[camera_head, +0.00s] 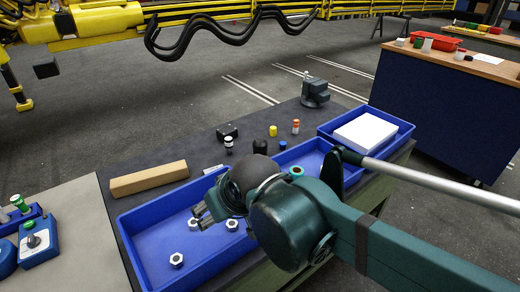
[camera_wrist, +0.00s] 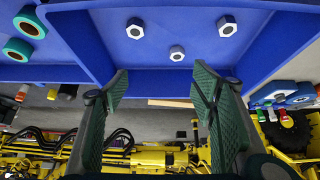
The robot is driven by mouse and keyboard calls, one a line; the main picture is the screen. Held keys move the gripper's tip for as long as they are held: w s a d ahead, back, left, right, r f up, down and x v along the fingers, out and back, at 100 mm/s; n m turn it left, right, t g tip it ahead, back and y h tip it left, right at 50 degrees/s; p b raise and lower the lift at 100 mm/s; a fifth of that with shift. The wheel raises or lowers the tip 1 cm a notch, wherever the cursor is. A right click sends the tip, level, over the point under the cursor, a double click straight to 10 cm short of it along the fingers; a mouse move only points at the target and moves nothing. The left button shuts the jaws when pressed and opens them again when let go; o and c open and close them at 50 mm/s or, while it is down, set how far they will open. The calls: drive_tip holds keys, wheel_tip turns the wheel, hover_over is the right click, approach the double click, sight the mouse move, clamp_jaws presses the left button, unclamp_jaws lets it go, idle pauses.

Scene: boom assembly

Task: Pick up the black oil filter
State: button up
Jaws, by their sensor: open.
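A small black cylinder (camera_head: 260,146), which looks like the black oil filter, stands on the dark table behind the blue trays in the head view. My arm's dark round wrist is just in front of it in that picture. My gripper (camera_head: 203,213) is open and empty above the left blue tray (camera_head: 133,240). In the wrist view my gripper (camera_wrist: 160,80) shows two green-padded fingers spread apart with nothing between them. I cannot surely pick out the filter in the wrist view.
Several metal nuts (camera_head: 176,260) lie in the left tray. A wooden block (camera_head: 149,179), a black-and-white bottle (camera_head: 228,146), a black block (camera_head: 228,132), a yellow cap (camera_head: 273,131) and an orange-white bottle (camera_head: 295,127) are nearby. A white box (camera_head: 365,133) sits in the right tray.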

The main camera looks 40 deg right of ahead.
drive_tip(key=w+d+r+m+g+h+p, duration=0.1)
drive_tip(key=w+d+r+m+p, duration=0.25)
drive_tip(key=w+d, duration=0.4)
drive_tip(key=m+g+h+p, duration=0.25)
drive_tip(key=m+p, duration=0.45)
drive_tip(key=p, duration=0.4)
approach(259, 142)
drive_tip(key=shift+g, duration=0.35)
drive_tip(key=x, duration=0.6)
drive_tip(key=shift+w+a+f, duration=0.1)
drive_tip(key=shift+w+a, duration=0.25)
drive_tip(key=shift+a, duration=0.05)
drive_tip(key=shift+d+f, duration=0.45)
drive_tip(key=shift+d, duration=0.1)
drive_tip(key=shift+w+f, duration=0.1)
drive_tip(key=shift+f, duration=0.05)
drive_tip(key=shift+x, duration=1.15)
drive_tip(key=shift+f, duration=0.1)
drive_tip(key=shift+b+x, duration=0.5)
drive_tip(key=shift+x, duration=2.05)
